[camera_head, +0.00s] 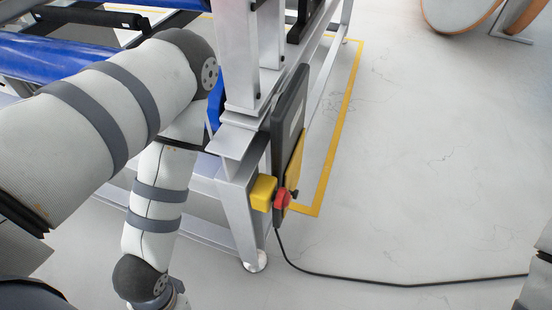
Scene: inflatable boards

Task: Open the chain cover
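No part in view is clearly recognisable as the chain cover. A dark flat panel (289,115) with a pale label stands upright on the side of a grey metal frame (239,50); I cannot tell whether it is the cover. My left arm comes in from the left, bends at the frame and runs down to the bottom edge. It hides part of the frame and what lies behind. My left gripper is below the picture. Only a bit of my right arm shows at the right edge, and its gripper is out of view.
A yellow box (263,193) with a red button (282,200) sits on the frame's near corner. A black cable (400,285) runs across the floor to the right. Blue rollers (50,56) lie at upper left. An orange-edged round object (462,14) stands at upper right. The floor between is clear.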

